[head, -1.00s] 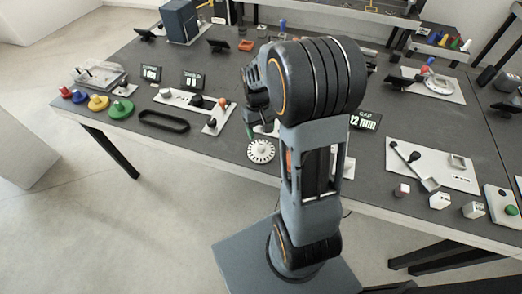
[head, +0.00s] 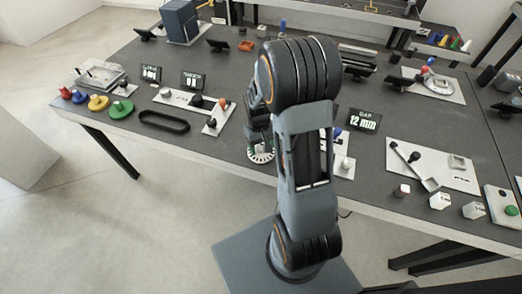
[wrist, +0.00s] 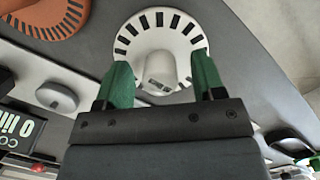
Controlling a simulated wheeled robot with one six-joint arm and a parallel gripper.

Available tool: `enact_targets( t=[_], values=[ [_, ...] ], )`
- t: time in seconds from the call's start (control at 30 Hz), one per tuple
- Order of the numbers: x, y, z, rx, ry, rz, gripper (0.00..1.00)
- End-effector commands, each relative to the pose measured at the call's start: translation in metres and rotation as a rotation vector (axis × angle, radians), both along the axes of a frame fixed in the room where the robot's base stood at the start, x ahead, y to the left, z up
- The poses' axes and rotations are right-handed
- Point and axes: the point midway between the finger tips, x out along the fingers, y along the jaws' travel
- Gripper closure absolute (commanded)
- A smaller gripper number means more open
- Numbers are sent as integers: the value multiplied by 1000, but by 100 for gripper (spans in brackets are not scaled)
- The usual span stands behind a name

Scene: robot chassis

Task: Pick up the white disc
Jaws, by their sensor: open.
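The white disc (wrist: 160,28) lies flat on the dark table, with dark slots around its rim and a raised white knob (wrist: 162,70) in its middle. In the head view the disc (head: 260,156) is near the table's front edge, partly hidden by my arm. My gripper (wrist: 162,80) is open above the disc, its two green fingers apart on either side of the knob. I cannot tell how far the fingertips are above the disc.
An orange slotted disc (wrist: 48,12) lies close by in the wrist view. A black oval ring (head: 164,121) and a panel with knobs (head: 216,118) lie to the left. A "12 mm" display (head: 364,120) stands to the right. The table's front edge is close.

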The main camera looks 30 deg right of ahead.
Motion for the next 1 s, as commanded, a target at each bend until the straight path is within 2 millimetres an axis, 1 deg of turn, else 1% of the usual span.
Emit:
enact_targets(
  t=[0.07, 0.63, 0.67, 0.87, 1.0],
  values=[
    [0, 0, 0, 0, 0, 0, 37],
    [0, 0, 0, 0, 0, 0, 91],
    [0, 0, 1, 0, 0, 0, 92],
    [0, 0, 1, 0, 0, 0, 92],
    [0, 0, 5, 0, 0, 0, 92]
  ],
)
